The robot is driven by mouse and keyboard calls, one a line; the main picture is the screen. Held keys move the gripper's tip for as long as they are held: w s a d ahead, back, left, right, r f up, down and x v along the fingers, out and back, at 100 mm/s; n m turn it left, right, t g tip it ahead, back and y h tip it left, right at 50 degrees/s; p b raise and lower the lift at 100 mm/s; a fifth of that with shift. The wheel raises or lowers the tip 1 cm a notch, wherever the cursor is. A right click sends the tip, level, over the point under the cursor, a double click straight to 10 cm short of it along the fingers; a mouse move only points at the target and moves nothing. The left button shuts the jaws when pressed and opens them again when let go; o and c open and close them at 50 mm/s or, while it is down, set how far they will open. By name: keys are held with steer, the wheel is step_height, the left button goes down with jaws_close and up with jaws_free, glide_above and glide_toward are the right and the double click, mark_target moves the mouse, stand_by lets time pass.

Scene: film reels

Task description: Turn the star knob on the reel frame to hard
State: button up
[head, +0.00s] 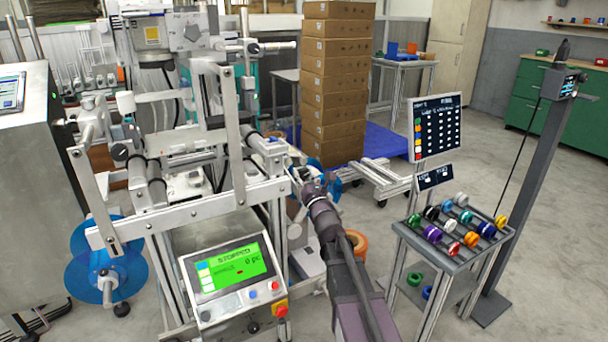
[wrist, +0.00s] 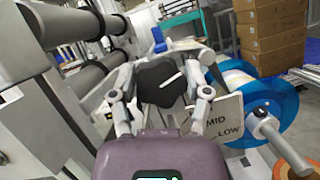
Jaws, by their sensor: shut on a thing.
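The star knob (wrist: 160,84) is black with a short white line across its face, and fills the space between my fingers in the wrist view. The line slants up to the right. My gripper (wrist: 165,76) is shut on the knob, one finger on each side. In the head view my gripper (head: 302,178) is at the right side of the reel frame (head: 195,212), and I cannot make out the knob there. A pale label plate (wrist: 222,122) behind the knob shows "MID" and "LOW". The rest of its lettering is hidden by the knob and gripper.
A blue reel (wrist: 262,95) on a metal spindle is close to the right of my gripper. Grey rollers (wrist: 75,65) are close on the left. A panel (head: 228,272) reads "STOPPED". A cart with several coloured spools (head: 433,234) stands to the right.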

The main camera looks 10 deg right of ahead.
steer(key=shift+w, duration=0.1)
steer(key=o, duration=1.2)
steer(key=shift+c, duration=0.2)
steer(key=shift+n, duration=0.3)
